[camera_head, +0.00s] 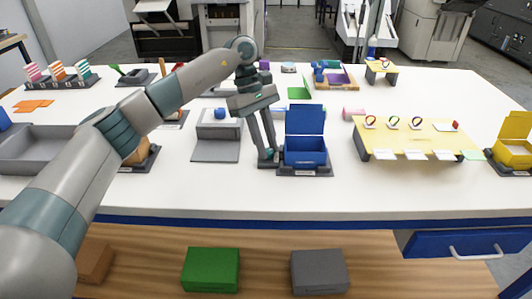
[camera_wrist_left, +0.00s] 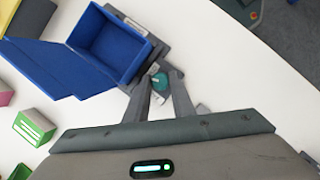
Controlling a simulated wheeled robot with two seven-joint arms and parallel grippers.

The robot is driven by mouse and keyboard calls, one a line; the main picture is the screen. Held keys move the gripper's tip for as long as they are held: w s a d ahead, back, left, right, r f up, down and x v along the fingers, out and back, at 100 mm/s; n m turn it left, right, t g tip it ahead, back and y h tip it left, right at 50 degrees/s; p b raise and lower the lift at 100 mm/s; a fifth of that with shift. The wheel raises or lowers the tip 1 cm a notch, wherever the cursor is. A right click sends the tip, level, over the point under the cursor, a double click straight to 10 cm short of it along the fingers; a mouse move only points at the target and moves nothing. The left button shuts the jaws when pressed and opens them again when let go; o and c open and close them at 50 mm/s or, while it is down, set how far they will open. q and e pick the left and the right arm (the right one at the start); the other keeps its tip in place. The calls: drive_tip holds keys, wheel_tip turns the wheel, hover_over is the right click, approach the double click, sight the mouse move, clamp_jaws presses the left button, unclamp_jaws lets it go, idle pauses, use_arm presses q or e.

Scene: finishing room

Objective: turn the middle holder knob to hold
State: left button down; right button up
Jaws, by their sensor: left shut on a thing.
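The middle holder is a blue box (camera_head: 305,152) with its lid standing open, on a dark grey base (camera_head: 305,172) with a small label. It also shows in the left wrist view (camera_wrist_left: 112,42), at the upper left. A teal knob (camera_wrist_left: 159,81) sits on the base beside the box. My left gripper (camera_head: 267,157) reaches down at the left side of the blue box. In the left wrist view its two fingers (camera_wrist_left: 161,84) are shut around the teal knob. The fingers partly hide the knob, so its setting cannot be read. My right gripper is not in view.
A grey case with its lid open (camera_head: 218,130) stands left of the gripper. A yellow stand (camera_head: 415,140) with several rings is to the right, and a yellow box (camera_head: 513,150) is at the far right. The white table front is clear.

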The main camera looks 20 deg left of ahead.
use_arm(q)
drive_tip(key=shift+w+d+f+m+g+y+b, duration=0.15)
drive_tip(key=shift+m+g+y+b, duration=0.15)
drive_tip(key=shift+m+b, duration=0.45)
drive_tip(key=shift+m, duration=0.75)
drive_tip(key=shift+r+m+g+y+b, duration=0.25)
drive_tip(key=shift+m+b, duration=0.2)
drive_tip(key=shift+m, duration=0.25)
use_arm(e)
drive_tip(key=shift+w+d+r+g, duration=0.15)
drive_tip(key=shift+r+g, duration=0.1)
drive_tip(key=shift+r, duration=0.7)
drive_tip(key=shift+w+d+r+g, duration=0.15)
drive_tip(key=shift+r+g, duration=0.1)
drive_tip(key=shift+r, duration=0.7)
use_arm(q)
drive_tip(key=c, duration=1.5)
unclamp_jaws()
drive_tip(key=shift+c, duration=0.2)
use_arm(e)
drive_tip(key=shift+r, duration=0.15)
